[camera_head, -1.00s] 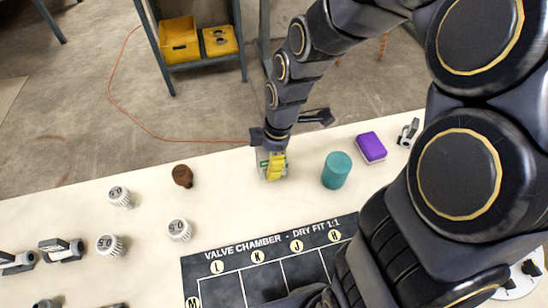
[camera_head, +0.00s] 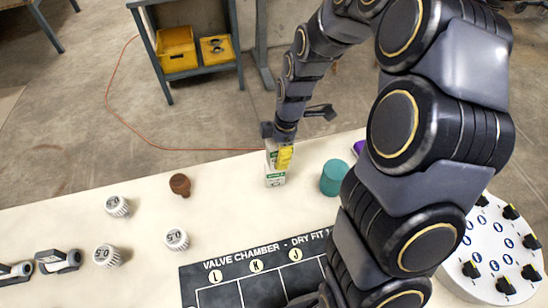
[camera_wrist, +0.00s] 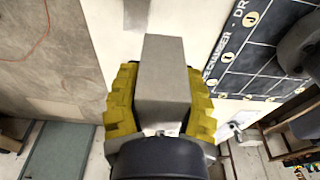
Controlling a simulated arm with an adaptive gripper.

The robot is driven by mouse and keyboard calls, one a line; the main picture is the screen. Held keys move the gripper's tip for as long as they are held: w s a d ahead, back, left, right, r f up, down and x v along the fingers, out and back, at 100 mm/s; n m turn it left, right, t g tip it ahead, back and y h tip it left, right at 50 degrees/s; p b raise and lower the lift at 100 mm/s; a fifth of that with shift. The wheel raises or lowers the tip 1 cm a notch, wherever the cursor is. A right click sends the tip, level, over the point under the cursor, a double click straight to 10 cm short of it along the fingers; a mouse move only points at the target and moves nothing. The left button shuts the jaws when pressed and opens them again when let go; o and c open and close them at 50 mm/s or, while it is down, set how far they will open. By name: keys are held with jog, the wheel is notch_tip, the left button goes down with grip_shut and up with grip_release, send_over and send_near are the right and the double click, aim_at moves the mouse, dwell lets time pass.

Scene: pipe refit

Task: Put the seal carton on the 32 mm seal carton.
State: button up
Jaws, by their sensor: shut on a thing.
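In the wrist view the held carton (camera_wrist: 166,85) shows as a plain grey block between the yellow pads (camera_wrist: 163,110). The 32 mm seal carton (camera_head: 275,179), also white and green, stands on the table directly below the held one in the head view. The two line up closely there; I cannot tell whether they touch. The pads hide part of the held carton.
A teal cylinder (camera_head: 334,178) stands just right of the cartons, and a purple block (camera_head: 359,147) is partly hidden by my arm. A brown knob-like piece (camera_head: 180,184) and several white dials (camera_head: 177,239) lie left. The dark dry-fit board (camera_head: 230,291) is in front.

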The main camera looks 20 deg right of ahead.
jog(key=w+f, duration=0.1)
jog(key=f, duration=0.1)
jog(key=w+f, duration=0.2)
jog(key=shift+w+d, duration=0.1)
jog(key=shift+w+f, duration=0.15)
jog(key=shift+f, duration=1.55)
jog(key=o, duration=1)
jog(key=shift+f, duration=0.15)
notch_tip(320, 180, up, 12)
jog(key=d, duration=0.2)
jog(key=s+a+r+m, duration=0.1)
jog(key=s+r+m, duration=0.2)
jog(key=s+m, duration=0.3)
jog(key=s+a+r+m+g+h, duration=0.1)
jog(key=s+r+m, duration=0.3)
jog(key=s, duration=0.7)
jog(key=s+a+r+m, duration=0.1)
jog(key=s+r+m, duration=0.2)
jog(key=s+m, duration=0.5)
jog(key=shift+s+a+r+g+h, duration=0.25)
jog(key=shift+s+a+g+h, duration=0.15)
jog(key=shift+s, duration=0.35)
